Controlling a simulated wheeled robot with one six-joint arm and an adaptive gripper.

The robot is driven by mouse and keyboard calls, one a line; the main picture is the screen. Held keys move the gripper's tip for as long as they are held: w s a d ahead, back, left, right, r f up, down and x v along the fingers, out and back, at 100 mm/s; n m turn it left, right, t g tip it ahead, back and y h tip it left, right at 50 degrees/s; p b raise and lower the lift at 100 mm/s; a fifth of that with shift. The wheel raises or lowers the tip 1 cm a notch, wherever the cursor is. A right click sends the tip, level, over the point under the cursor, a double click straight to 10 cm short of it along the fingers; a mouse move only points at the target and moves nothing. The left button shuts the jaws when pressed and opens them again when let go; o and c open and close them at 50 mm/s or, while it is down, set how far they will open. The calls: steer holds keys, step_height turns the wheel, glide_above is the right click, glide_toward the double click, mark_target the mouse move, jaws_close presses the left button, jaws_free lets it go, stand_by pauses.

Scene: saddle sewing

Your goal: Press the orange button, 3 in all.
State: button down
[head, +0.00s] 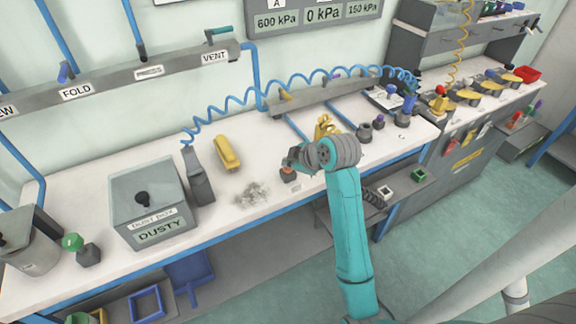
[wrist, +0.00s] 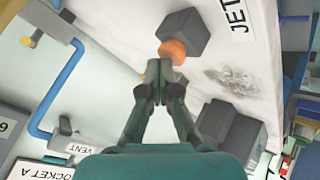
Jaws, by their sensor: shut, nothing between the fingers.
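The orange button (wrist: 173,51) sits on a dark grey block (wrist: 186,33) in the wrist view. In the head view the block (head: 287,176) stands on the white bench, with the orange cap partly hidden by my gripper. My gripper (wrist: 158,71) is shut and empty, with its fingertips together right by the button's edge. In the head view my gripper (head: 291,163) is just above the block. I cannot tell whether the fingertips touch the button.
A grey dust patch (head: 252,194) lies left of the block, with a yellow object (head: 227,153) behind it. The dust box (head: 150,203) stands further left. A coiled blue hose (head: 293,80) runs along the back. A label reading JET (wrist: 239,20) lies near the block.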

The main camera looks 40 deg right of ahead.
stand_by(0.4)
steer(key=shift+r, duration=0.9)
steer(key=shift+r, duration=0.1)
steer(key=shift+r, duration=2.4)
step_height(320, 180, up, 4)
steer(key=shift+f, duration=0.1)
stand_by(0.3)
steer(key=shift+f, duration=4.4)
